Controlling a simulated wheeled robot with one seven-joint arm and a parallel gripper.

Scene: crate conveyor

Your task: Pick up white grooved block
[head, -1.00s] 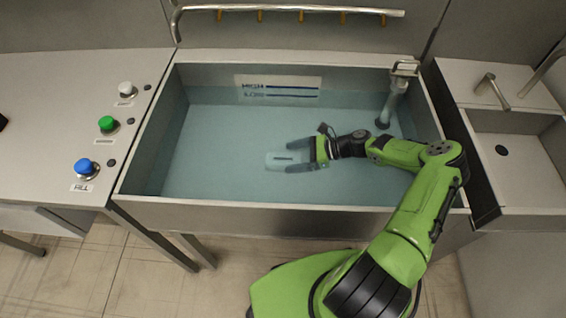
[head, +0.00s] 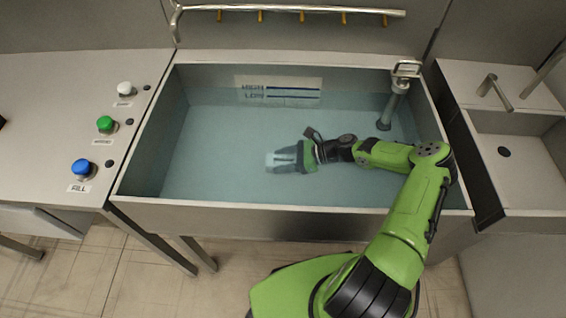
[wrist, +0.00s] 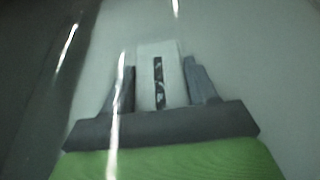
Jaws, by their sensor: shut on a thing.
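The white grooved block (head: 283,158) is in the water-filled basin, left of centre in the head view. My gripper (head: 284,160) reaches down into the water from the right and is shut on it, with one finger along each side. In the wrist view the block (wrist: 158,75) stands out pale with a dark groove along its middle. The fingers of my gripper (wrist: 160,88) flank it there. The water blurs the view, so I cannot tell whether the block touches the basin floor.
The basin's front rim (head: 290,207) runs below my arm. A drain plug with a handle (head: 398,92) stands at the back right. Blue (head: 83,168), green (head: 106,124) and white (head: 124,89) buttons sit on the left counter. A small sink (head: 520,150) is at the right.

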